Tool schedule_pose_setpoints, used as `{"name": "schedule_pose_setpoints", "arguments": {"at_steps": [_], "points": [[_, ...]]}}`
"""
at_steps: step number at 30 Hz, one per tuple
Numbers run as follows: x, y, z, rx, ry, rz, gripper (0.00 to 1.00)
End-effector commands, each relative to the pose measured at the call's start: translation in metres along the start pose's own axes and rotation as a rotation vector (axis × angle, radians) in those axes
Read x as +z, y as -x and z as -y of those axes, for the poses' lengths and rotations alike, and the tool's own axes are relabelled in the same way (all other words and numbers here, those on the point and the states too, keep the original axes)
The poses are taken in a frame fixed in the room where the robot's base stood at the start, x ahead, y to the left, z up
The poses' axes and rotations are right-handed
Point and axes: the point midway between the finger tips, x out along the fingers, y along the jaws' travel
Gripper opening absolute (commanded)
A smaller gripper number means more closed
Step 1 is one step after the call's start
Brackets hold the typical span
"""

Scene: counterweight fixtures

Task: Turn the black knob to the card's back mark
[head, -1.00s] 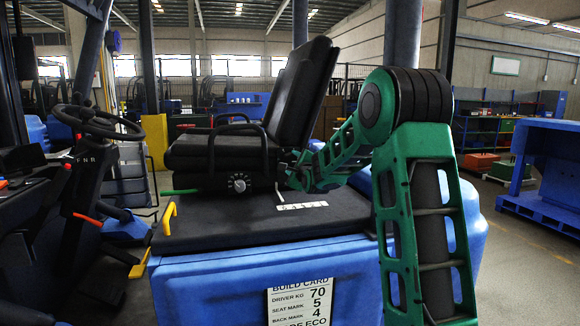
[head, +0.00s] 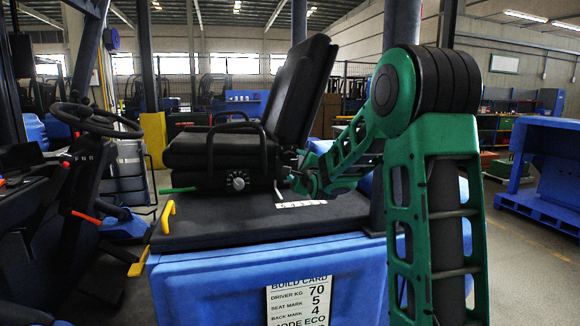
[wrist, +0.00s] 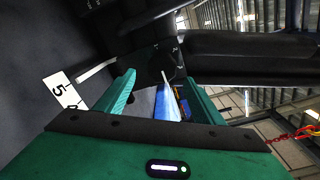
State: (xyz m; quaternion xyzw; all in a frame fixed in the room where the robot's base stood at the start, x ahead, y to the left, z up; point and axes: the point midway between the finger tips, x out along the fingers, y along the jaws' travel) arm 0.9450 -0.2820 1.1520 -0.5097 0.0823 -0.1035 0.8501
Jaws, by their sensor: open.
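The black knob (head: 237,181) with white marks around it sits on the side of the seat base. Its setting is too small to read. The build card (head: 298,303) on the blue front panel reads driver kg 70, seat mark 5, back mark 4. My gripper (head: 303,178) is just right of the seat base, by a thin pale lever (head: 278,192) and apart from the knob. In the wrist view my gripper (wrist: 160,95) is open, with a thin pale rod (wrist: 165,78) seen between its fingers. I cannot pick out the knob for certain there.
A white numbered strip (head: 301,204) lies on the black deck (head: 225,228); it also shows in the wrist view (wrist: 63,90). The black seat (head: 215,150) has a dark armrest frame. A green lever (head: 178,190) and yellow handle (head: 168,217) are at left. The steering wheel (head: 95,120) stands further left.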

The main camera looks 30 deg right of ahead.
Motion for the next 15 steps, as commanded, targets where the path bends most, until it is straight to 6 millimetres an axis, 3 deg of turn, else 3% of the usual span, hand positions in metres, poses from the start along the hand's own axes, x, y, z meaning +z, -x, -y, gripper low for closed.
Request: {"name": "schedule_pose_setpoints", "arguments": {"at_steps": [6, 15], "points": [[-0.001, 0.035, -0.001, 0.002, 0.000, -0.002, 0.62], [-0.001, 0.049, -0.001, 0.002, 0.000, -0.001, 0.62]]}}
